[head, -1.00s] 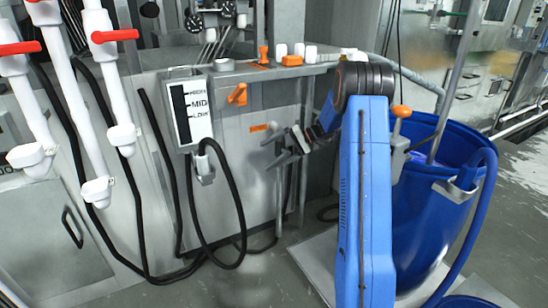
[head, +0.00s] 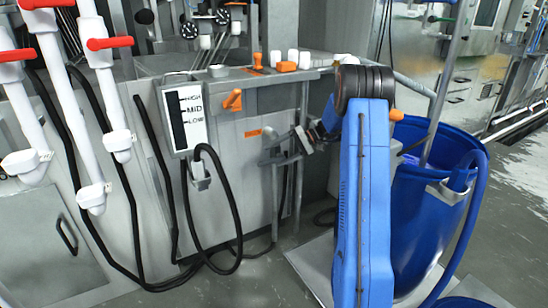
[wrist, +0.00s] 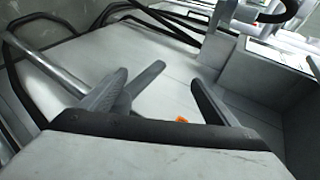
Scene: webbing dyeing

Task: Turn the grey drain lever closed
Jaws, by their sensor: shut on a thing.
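The grey drain lever (head: 271,159) shows small in the head view, low on the machine's front panel beside upright grey pipes. My gripper (head: 287,147) is at the lever, reaching it from the right. In the wrist view my gripper (wrist: 160,82) shows a finger on each side, and the grey lever (wrist: 145,82) lies between them, against the left finger. My gripper is shut on the lever. My fingers partly hide the lever and its valve, so I cannot tell its exact angle.
A level gauge (head: 183,115) and a hanging black hose (head: 236,215) are left of the lever. A blue barrel (head: 430,210) stands close at the right. White pipes with red handles (head: 118,42) stand far left. An orange label (head: 253,133) is just above the lever.

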